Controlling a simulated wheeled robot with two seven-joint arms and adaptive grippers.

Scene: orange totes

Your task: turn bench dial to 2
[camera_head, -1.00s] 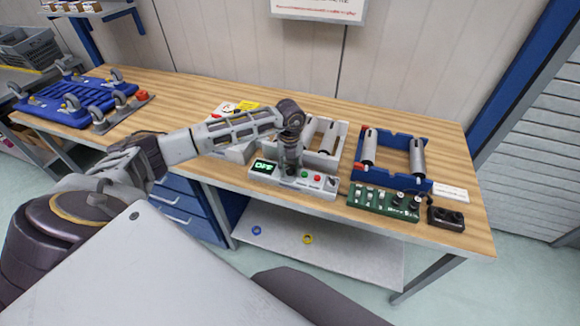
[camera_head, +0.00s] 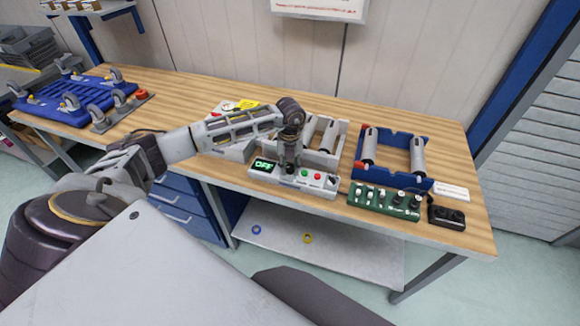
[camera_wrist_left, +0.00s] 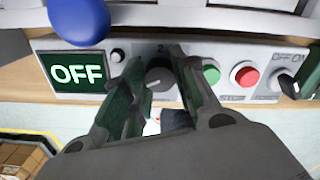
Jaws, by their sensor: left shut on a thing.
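The control panel (camera_head: 320,184) is a light grey box near the bench's front edge, with a lit display (camera_head: 263,164) reading OFF in green. The bench dial (camera_wrist_left: 158,79) is a dark round knob with a pale pointer line, right of the display in the left wrist view. A "2" is printed above it. My left gripper (camera_head: 290,165) reaches down onto the panel, and its fingers (camera_wrist_left: 155,75) are around the dial, shut on it. Part of the dial and its scale is hidden by the fingers. My right gripper is not in view.
Right of the dial are a green button (camera_wrist_left: 211,74), a red button (camera_wrist_left: 245,75) and an OFF/ON switch (camera_wrist_left: 280,78). A green panel (camera_head: 383,200) and a blue tray with rollers (camera_head: 392,184) stand to the right. A white tray (camera_head: 338,150) stands behind.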

